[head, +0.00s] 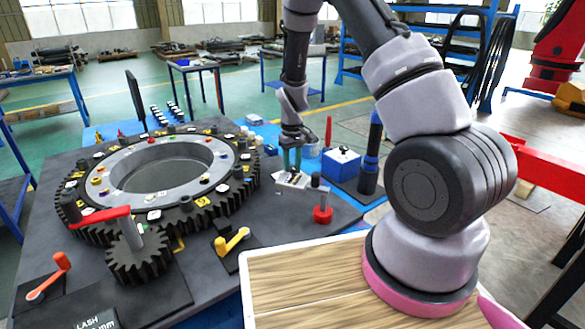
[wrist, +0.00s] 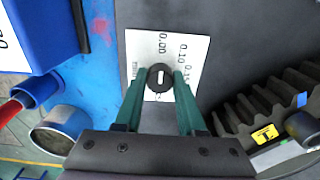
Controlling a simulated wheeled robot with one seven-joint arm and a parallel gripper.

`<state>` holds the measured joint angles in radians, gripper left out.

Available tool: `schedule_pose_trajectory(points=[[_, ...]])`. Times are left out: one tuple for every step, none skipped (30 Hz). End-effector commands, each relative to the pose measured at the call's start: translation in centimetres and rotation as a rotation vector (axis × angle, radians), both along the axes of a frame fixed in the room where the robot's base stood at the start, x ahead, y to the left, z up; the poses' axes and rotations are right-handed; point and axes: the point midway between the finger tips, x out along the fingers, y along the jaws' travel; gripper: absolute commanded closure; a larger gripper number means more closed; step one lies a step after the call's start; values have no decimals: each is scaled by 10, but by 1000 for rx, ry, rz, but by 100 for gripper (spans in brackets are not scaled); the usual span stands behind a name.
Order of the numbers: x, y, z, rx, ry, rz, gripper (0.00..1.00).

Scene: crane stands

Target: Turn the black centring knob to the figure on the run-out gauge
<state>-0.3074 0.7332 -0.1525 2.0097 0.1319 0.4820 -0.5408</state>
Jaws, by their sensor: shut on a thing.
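The black centring knob (wrist: 155,87) sits on a white scale plate (wrist: 140,45) in the wrist view. A white line on the knob runs nearly upright in the picture, roughly towards the 0.00 figure. The figures 0.10 and 0.15 show to its right; other markings are partly hidden. My gripper (wrist: 161,76) is shut on the knob, one green finger on each side. In the head view my gripper (head: 291,160) is over the white plate (head: 290,182). A blue box with a white face (wrist: 5,32) carries a cut-off figure beginning "0.0"; I cannot read the rest.
A large toothed ring (head: 215,205) fills the bench's left side, with a red-handled pinion (head: 140,262) in front. A blue-and-white box (head: 341,164) and a dark, blue-banded cylinder (head: 370,160) stand right of my gripper.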

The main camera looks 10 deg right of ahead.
Motion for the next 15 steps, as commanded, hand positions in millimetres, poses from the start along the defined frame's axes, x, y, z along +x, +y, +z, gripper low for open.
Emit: schedule_pose_trajectory(points=[[0, 0, 0, 0, 0, -12, 100], [0, 0, 0, 0, 0, -22, 100], [0, 0, 0, 0, 0, -36, 100], [0, 0, 0, 0, 0, -49, 100], [0, 0, 0, 0, 0, -64, 100], [0, 0, 0, 0, 0, -86, 100], [0, 0, 0, 0, 0, -105, 100], [0, 0, 0, 0, 0, -125, 100], [0, 0, 0, 0, 0, -153, 100], [0, 0, 0, 0, 0, -177, 100], [0, 0, 0, 0, 0, -201, 100], [0, 0, 0, 0, 0, -235, 100], [0, 0, 0, 0, 0, -260, 100], [0, 0, 0, 0, 0, -288, 100], [0, 0, 0, 0, -1, -323, 100]])
